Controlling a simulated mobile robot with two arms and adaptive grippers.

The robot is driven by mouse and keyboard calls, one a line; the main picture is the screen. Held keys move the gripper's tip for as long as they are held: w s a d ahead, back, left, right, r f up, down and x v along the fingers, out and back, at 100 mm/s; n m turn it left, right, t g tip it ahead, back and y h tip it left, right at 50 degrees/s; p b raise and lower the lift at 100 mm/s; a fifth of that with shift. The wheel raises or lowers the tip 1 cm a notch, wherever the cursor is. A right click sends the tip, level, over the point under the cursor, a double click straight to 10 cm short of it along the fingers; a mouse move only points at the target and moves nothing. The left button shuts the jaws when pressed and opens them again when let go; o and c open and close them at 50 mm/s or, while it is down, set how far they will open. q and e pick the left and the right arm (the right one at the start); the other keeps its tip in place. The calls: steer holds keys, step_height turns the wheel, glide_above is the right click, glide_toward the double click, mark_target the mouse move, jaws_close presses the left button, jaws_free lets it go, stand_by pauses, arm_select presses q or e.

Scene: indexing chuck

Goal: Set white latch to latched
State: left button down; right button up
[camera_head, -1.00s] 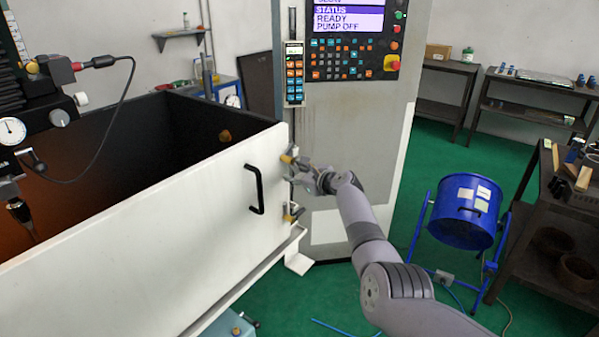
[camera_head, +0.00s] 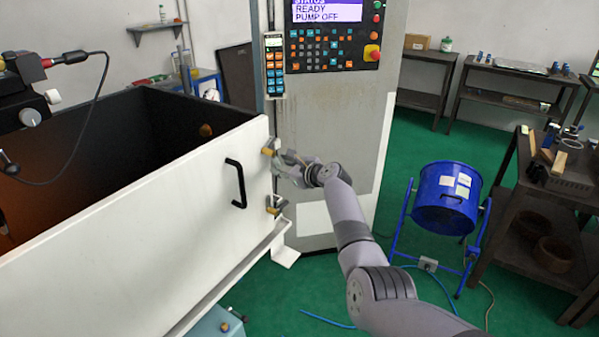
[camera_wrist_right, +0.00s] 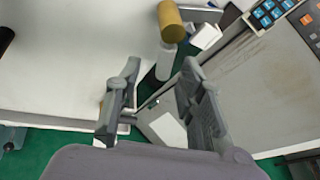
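The white panel (camera_head: 190,215) has a black bar handle (camera_head: 237,184) and two brass-ended latches at its right edge. The upper latch has a brass knob (camera_head: 268,150); the lower latch (camera_head: 276,206) sits below it. My right gripper (camera_head: 281,163) is at the upper latch, just below its knob. In the right wrist view, the brass knob (camera_wrist_right: 171,20) sits on a white stem (camera_wrist_right: 167,62). My right gripper (camera_wrist_right: 162,66) is open there, fingers either side of the stem in the picture; contact cannot be told. My left gripper is not in view.
A grey control cabinet (camera_head: 330,120) stands right behind the gripper. A hand pendant (camera_head: 274,68) hangs on it. A blue drum (camera_head: 445,197) on a stand and a dark workbench (camera_head: 545,195) are to the right. Green floor is free between the drum and cabinet.

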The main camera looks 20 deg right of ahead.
steer(key=v, duration=1)
steer(key=shift+s, duration=0.2)
steer(key=shift+a, duration=0.15)
steer(key=shift+c, duration=0.2)
